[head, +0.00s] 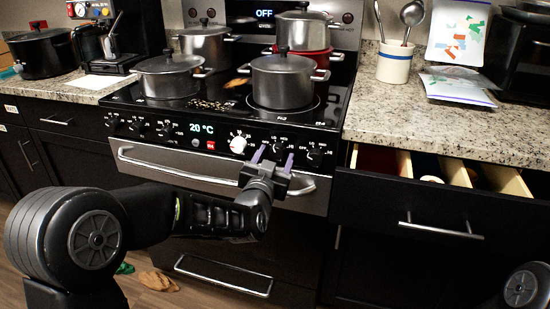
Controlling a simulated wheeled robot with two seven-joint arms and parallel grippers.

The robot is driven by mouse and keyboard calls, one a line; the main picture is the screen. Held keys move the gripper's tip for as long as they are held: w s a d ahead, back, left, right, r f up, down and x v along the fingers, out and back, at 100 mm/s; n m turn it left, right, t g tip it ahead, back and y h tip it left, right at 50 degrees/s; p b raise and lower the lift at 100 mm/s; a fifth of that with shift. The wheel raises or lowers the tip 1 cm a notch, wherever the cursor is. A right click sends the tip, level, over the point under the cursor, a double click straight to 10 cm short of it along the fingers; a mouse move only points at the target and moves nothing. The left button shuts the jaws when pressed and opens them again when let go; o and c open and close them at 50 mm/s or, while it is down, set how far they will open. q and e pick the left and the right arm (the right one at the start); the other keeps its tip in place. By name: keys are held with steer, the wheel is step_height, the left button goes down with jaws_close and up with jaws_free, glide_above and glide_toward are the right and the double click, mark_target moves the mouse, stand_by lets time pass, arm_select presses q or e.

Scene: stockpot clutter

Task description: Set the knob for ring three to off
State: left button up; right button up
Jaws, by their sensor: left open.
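The stove's front panel (185,141) carries several black knobs, a white round dial (238,145) and a display reading 20 °C. Black knobs show at the left (137,125) and at the right (314,155); I cannot tell which one belongs to ring three, nor read its setting. My right gripper is out of view; only part of that arm shows at the lower right.
Several lidded pots, such as the front right pot (283,84) and front left pot (168,78), stand on the black cooktop. The oven handle (190,173) sticks out below the panel. An open drawer (420,230) juts out at the right. A utensil crock (395,64) stands on the counter.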

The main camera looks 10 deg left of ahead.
arm_select(q)
steer(key=shift+c, duration=0.2)
jaws_close()
stand_by(0.3)
